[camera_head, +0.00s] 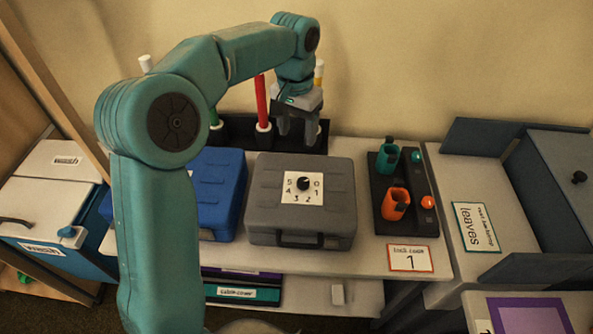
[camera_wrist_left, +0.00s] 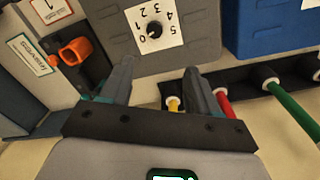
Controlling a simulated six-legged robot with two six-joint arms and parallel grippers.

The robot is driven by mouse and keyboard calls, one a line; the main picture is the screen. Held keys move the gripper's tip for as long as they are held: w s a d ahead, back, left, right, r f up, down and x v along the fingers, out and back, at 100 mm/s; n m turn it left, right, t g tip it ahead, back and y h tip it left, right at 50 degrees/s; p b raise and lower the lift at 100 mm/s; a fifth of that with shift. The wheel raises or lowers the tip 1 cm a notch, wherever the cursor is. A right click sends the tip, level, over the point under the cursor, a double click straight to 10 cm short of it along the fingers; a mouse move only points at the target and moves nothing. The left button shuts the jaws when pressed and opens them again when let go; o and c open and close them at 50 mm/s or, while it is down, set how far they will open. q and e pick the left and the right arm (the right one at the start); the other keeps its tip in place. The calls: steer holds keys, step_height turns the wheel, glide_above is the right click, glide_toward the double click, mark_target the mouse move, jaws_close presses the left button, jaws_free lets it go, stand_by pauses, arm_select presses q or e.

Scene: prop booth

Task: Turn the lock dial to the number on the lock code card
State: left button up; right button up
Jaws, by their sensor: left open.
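The lock dial (camera_head: 303,184) is a black knob on a white plate numbered 0 to 5, on top of a grey case (camera_head: 262,215). It also shows in the wrist view (camera_wrist_left: 154,30); I cannot make out surely which number it points at. The lock code card (camera_head: 409,258) is white with an orange border and reads 1. It lies at the table's front edge, right of the grey case. My left gripper (camera_head: 299,140) is open and empty, above and behind the grey case, apart from the dial. Its two fingers show in the wrist view (camera_wrist_left: 158,78). My right gripper is not in view.
A blue case (camera_head: 218,185) stands left of the grey one. A black rack (camera_head: 240,132) with upright coloured rods stands behind, close to my left gripper. A black tray (camera_head: 420,215) with teal and orange pieces lies right. My left arm covers the left side.

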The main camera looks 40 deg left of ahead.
arm_select(q)
glide_above(303, 181)
step_height(303, 181, down, 5)
steer(key=f, duration=0.4)
steer(key=f+p, duration=0.1)
steer(key=f, duration=0.1)
steer(key=shift+s+a, duration=0.15)
steer(key=shift+a, duration=0.2)
steer(key=f, duration=0.2)
steer(key=d+f, duration=0.1)
steer(key=shift+f, duration=0.35)
steer(key=shift+a+f, duration=0.3)
steer(key=shift+f, duration=0.3)
steer(key=shift+w+d+r, duration=0.1)
steer(key=shift+w+d, duration=0.1)
steer(key=shift+d, duration=0.1)
steer(key=c, duration=0.5)
steer(key=shift+a, duration=0.25)
steer(key=c, duration=0.5)
steer(key=shift+d, duration=0.1)
steer(key=shift+c, duration=0.2)
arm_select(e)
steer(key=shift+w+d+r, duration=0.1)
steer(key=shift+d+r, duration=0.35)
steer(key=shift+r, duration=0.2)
